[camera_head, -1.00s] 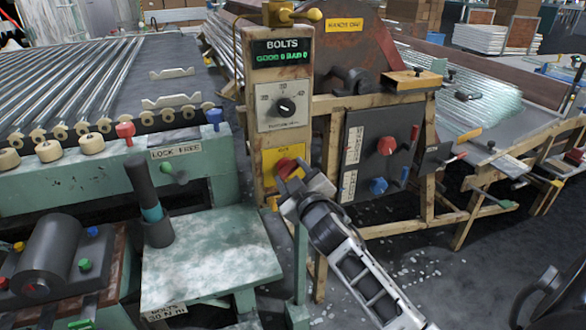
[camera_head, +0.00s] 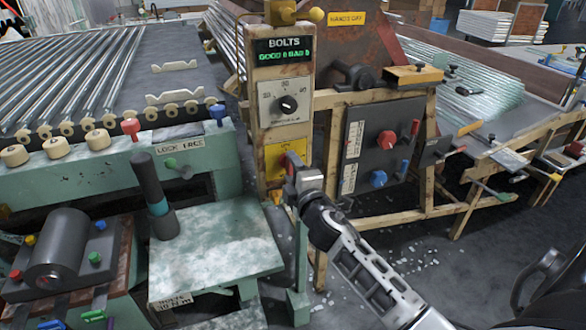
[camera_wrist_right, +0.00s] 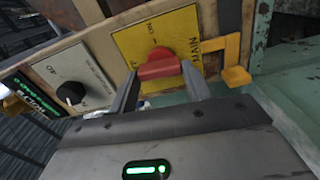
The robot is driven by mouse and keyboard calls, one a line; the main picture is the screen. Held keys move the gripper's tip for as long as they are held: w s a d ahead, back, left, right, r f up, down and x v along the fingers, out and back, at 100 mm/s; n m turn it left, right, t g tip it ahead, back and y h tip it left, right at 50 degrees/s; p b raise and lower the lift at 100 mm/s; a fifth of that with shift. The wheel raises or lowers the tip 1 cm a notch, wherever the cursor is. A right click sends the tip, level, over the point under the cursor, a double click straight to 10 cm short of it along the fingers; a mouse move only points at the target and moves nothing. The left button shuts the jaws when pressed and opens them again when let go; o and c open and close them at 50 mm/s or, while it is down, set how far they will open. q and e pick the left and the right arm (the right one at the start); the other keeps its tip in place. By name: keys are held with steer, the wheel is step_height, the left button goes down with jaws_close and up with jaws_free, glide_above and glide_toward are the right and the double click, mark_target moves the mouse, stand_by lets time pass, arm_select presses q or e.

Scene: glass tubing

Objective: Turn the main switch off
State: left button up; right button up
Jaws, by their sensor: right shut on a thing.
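The main switch is a red rotary handle (camera_wrist_right: 158,66) on a yellow plate (camera_wrist_right: 180,30) marked MAIN, in the right wrist view. In the head view the yellow plate (camera_head: 272,158) sits low on the wooden post, and the red handle is mostly hidden by my gripper. My right gripper (camera_wrist_right: 158,85) has one finger on each side of the handle and is shut on it. In the head view the right gripper (camera_head: 290,170) reaches the plate from the lower right. My left gripper is not in view.
Above the switch are a black dial (camera_head: 286,105) and a BOLTS display (camera_head: 283,50). A dark panel (camera_head: 370,130) with red and blue knobs stands to the right. A green table (camera_head: 215,240) is at lower left. A yellow bracket (camera_wrist_right: 235,75) is beside the switch plate.

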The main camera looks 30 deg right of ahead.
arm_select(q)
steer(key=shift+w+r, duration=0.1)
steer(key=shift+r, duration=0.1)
arm_select(e)
steer(key=shift+n, duration=0.6)
steer(key=o, duration=1)
arm_select(q)
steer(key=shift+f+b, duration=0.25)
steer(key=shift+b, duration=0.4)
arm_select(e)
steer(key=v, duration=1.6)
arm_select(q)
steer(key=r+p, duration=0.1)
steer(key=p, duration=0.4)
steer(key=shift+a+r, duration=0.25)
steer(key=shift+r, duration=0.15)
arm_select(e)
steer(key=s+a+f+m+g+y, duration=0.2)
steer(key=s+a+f+m, duration=0.1)
steer(key=a+m, duration=0.1)
steer(key=s+a+f+m+g+y, duration=0.2)
steer(key=s+a+f+m+y, duration=0.1)
steer(key=a+m, duration=0.2)
steer(key=s+a+f+m+g+y, duration=0.2)
steer(key=s+a+f+m, duration=0.1)
steer(key=a, duration=0.4)
steer(key=shift+s+a+f+m+g+y, duration=0.1)
steer(key=shift+s+f+m+g+y, duration=0.1)
steer(key=shift+f+m+g+y, duration=0.35)
